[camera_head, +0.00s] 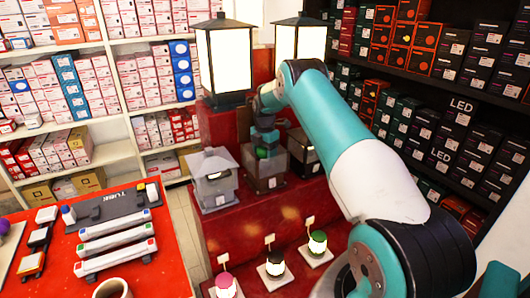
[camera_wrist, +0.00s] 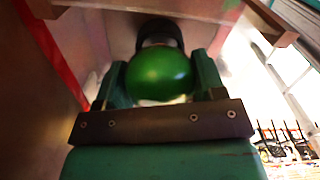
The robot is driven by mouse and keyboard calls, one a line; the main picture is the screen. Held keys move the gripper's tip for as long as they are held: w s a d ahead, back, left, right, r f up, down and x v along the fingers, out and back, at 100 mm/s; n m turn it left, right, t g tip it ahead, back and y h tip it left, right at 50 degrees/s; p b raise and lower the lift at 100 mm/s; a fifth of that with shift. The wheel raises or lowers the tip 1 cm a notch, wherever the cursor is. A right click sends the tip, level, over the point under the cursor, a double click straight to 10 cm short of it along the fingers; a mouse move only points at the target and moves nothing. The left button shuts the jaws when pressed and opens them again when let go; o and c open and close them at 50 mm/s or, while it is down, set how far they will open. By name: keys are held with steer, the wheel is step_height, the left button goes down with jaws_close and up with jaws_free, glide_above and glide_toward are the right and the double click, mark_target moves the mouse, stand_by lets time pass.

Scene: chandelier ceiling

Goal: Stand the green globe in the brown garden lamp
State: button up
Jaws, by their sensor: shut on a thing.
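My gripper (camera_head: 264,137) points down at the middle garden lamp, the brown garden lamp (camera_head: 270,183), on the red stepped stand. It is shut on the green globe (camera_head: 262,152), which shows at the lamp's upper part. In the wrist view the green globe (camera_wrist: 158,72) sits between both fingers (camera_wrist: 160,82), with a pale part at its near side. A dark round piece (camera_wrist: 160,32) lies just beyond it; I cannot tell whether they touch. Brown lamp walls (camera_wrist: 70,25) surround the fingers. The lamp's inside is mostly hidden in the head view.
A grey clear-sided lamp (camera_head: 213,190) stands close on the left, and a dark lamp (camera_head: 303,148) on the right, partly behind my arm. Tall lit lanterns (camera_head: 226,58) stand behind. Small globes on white plates (camera_head: 317,252) sit lower in front. A red table (camera_head: 165,265) is at left.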

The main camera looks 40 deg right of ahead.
steer(key=shift+f+b, duration=0.4)
steer(key=shift+f, duration=0.3)
steer(key=o, duration=1)
